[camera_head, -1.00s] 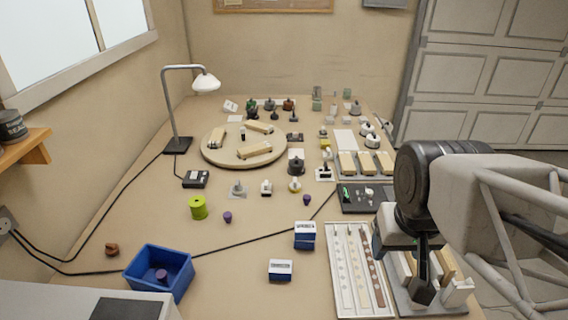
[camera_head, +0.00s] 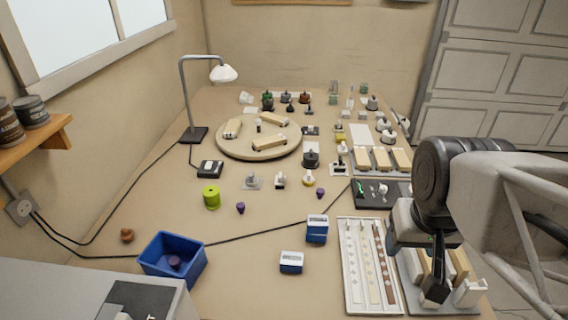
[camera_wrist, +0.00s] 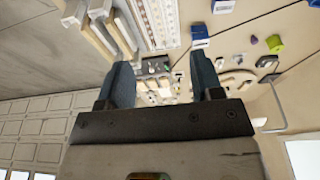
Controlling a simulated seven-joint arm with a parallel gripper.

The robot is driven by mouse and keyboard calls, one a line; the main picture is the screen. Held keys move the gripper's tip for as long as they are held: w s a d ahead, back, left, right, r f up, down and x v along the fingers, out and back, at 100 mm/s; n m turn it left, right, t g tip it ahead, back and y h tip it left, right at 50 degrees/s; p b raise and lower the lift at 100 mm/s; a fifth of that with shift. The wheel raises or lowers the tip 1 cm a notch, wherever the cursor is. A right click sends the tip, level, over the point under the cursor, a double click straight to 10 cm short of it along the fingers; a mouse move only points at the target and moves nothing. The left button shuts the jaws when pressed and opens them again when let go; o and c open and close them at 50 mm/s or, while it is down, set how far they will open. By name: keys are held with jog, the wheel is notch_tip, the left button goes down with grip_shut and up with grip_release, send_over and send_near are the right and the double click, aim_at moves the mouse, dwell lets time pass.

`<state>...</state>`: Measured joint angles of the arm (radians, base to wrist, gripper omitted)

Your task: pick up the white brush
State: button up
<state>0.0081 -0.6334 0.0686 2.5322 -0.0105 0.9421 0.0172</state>
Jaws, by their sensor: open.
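My gripper (camera_head: 436,288) hangs over the rack of wooden-handled pieces at the right front of the bench. In the wrist view its two blue-grey fingers stand apart, with nothing between them (camera_wrist: 162,85). I cannot tell for sure which thing is the white brush. Several small white pieces stand toward the back right, among them a slim pale piece (camera_head: 402,121). A small white piece (camera_head: 382,190) lies on the dark tray (camera_head: 366,200). All are too small to make out, and my gripper is apart from them.
A long white tray of strips (camera_head: 350,292) lies left of my gripper. Blue-and-white boxes (camera_head: 291,262), a blue bin (camera_head: 190,272), a green spool (camera_head: 211,197), a round wooden board (camera_head: 230,149) and a lamp (camera_head: 223,73) stand farther left. A black cable (camera_head: 262,236) crosses the bench.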

jog(key=o, duration=0.3)
jog(key=shift+w, duration=0.1)
